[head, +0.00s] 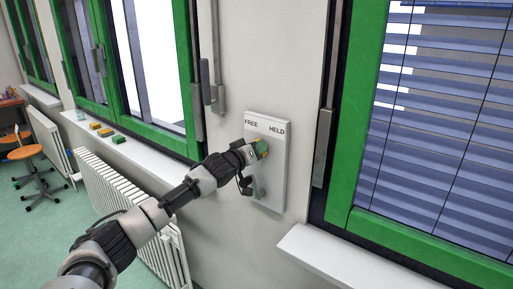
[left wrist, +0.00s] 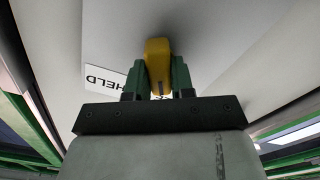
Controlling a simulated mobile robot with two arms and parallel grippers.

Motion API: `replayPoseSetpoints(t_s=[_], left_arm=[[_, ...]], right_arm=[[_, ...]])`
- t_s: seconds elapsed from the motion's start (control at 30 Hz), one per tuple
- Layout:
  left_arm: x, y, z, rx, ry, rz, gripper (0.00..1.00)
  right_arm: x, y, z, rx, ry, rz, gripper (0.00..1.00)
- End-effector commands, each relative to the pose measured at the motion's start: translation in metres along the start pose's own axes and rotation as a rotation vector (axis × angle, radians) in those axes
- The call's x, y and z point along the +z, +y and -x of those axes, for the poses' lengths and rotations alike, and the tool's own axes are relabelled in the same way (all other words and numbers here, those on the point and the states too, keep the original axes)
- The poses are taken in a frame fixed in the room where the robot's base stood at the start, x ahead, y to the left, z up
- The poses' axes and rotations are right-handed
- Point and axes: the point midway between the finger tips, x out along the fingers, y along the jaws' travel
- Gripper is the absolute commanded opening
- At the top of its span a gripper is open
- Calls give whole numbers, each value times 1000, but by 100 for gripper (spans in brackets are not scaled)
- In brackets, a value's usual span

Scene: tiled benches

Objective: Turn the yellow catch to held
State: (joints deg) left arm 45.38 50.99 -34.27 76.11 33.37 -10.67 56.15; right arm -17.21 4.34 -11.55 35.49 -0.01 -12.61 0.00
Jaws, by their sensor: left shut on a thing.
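The yellow catch (head: 262,147) is on a white wall panel (head: 267,190) marked FREE at the upper left and HELD at the upper right. My left gripper (head: 257,150) is at the catch and hides part of it, so its exact angle is hard to tell in the head view. In the left wrist view the green fingers (left wrist: 158,80) are shut on the yellow catch (left wrist: 158,58), one on each side. The HELD label (left wrist: 104,80) shows left of the fingers there. My right gripper is not in view.
Green-framed windows (head: 345,150) stand on both sides of the panel. A white sill (head: 340,262) juts out at the lower right, and another sill (head: 140,150) at the left bears small coloured blocks. A radiator (head: 130,205) is below it.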

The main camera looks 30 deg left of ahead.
Motion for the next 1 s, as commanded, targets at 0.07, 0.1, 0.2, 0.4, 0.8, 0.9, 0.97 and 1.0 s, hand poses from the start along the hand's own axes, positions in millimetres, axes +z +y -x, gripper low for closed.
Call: replayPoseSetpoints(t_s=[0.07,0.1,0.2,0.4,0.8,0.9,0.97,1.0], left_arm=[[-1,1,0,-1,-1,-64,0],[-1,1,0,-1,-1,-99,0],[-1,2,0,-1,-1,-194,0],[0,2,0,-1,-2,-384,0],[1,4,0,0,-1,-765,0],[2,4,0,0,-2,-856,0],[2,4,0,0,-2,-909,0],[2,4,0,0,-2,-941,0]], right_arm=[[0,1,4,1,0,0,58],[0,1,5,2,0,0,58],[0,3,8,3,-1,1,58],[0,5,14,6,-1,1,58],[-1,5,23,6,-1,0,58],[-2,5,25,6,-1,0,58],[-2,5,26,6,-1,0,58],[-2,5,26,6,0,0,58]])
